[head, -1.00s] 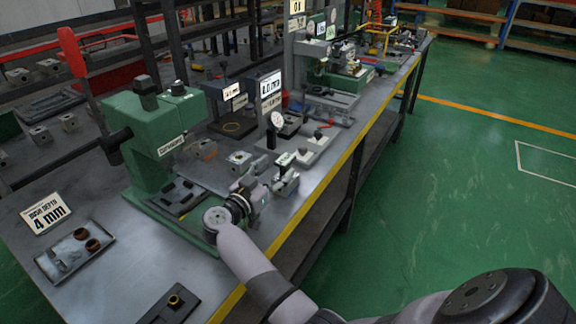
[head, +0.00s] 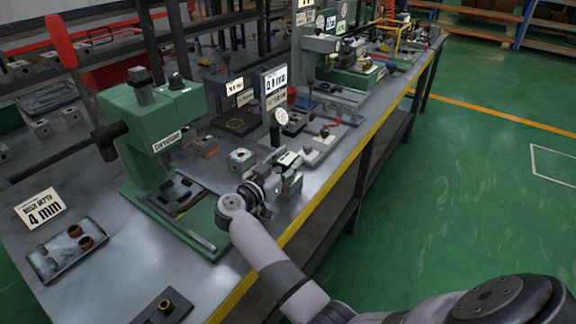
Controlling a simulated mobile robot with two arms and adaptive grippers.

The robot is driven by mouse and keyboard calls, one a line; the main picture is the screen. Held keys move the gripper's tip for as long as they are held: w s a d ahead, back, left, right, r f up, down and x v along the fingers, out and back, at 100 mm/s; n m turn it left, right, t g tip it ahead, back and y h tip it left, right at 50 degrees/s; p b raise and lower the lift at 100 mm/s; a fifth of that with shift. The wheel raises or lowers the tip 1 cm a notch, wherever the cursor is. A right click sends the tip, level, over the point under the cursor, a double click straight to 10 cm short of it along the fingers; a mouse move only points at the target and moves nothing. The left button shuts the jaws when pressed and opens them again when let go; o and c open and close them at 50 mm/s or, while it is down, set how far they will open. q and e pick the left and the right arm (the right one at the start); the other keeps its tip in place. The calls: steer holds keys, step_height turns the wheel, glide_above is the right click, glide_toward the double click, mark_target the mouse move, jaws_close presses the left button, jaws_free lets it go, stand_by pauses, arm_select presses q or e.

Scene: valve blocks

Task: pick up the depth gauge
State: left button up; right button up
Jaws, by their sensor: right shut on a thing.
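My right gripper (head: 271,188) is above the front part of the bench, near the yellow edge. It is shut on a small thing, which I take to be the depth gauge. The gripper hides most of it, so its shape is unclear. A pale and green fixture (head: 291,182) is right beside the fingers; I cannot tell whether they touch. A round white dial (head: 281,117) stands behind the gripper, apart from it. My left gripper is not in view.
A green press (head: 151,128) stands left of the gripper, with a metal block (head: 242,159) behind the gripper. A tray with bushes (head: 52,263) and a dark plate with a brass ring (head: 165,306) lie at front left. The green floor (head: 470,190) at right is clear.

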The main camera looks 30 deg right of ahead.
jaws_close()
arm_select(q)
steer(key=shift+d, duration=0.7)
arm_select(e)
steer(key=shift+r, duration=0.15)
